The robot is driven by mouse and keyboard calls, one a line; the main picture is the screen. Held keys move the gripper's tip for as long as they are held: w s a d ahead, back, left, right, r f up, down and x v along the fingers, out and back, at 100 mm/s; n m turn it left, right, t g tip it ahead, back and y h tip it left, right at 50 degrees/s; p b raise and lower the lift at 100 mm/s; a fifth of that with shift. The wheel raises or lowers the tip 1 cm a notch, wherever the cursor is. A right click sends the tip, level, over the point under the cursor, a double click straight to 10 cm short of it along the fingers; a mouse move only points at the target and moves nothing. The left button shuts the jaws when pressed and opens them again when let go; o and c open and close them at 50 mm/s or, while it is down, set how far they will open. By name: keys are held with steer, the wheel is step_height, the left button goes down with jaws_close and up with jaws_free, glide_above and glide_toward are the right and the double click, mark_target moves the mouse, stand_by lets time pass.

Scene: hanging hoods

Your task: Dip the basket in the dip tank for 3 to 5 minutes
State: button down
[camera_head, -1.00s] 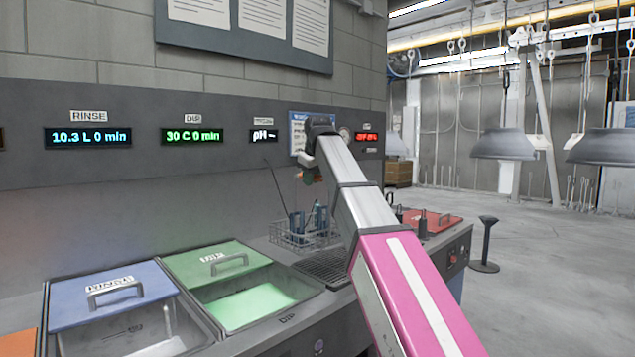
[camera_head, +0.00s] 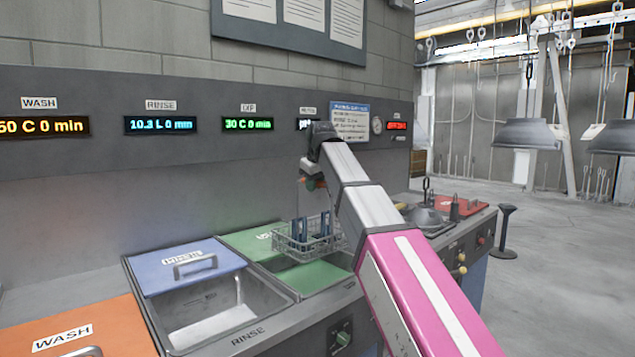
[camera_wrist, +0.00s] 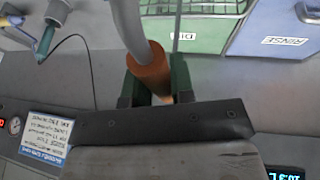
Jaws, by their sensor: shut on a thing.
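The wire basket (camera_head: 308,249) holds blue-grey parts standing upright and hangs over the dip tank in the head view. The dip tank has a green lid (camera_head: 252,238) pushed to the back and green liquid (camera_head: 318,277) in the open front part. The basket looks above the liquid; its exact height is hard to tell. My gripper (camera_head: 313,184) is above the basket. In the wrist view my gripper (camera_wrist: 158,88) is shut on the orange grip of the basket's handle (camera_wrist: 147,62). The dip display (camera_head: 248,124) reads 30 C 0 min.
The rinse tank (camera_head: 187,268) with its blue lid partly open lies left of the dip tank. The wash lid (camera_head: 75,335) is at the far left. A dark domed piece (camera_head: 428,218) and a red lid (camera_head: 463,204) are at the right. Hoods (camera_head: 527,133) hang beyond.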

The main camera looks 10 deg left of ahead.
steer(key=shift+f, duration=2.45)
step_height(320, 180, down, 21)
stand_by(1.3)
stand_by(2.8)
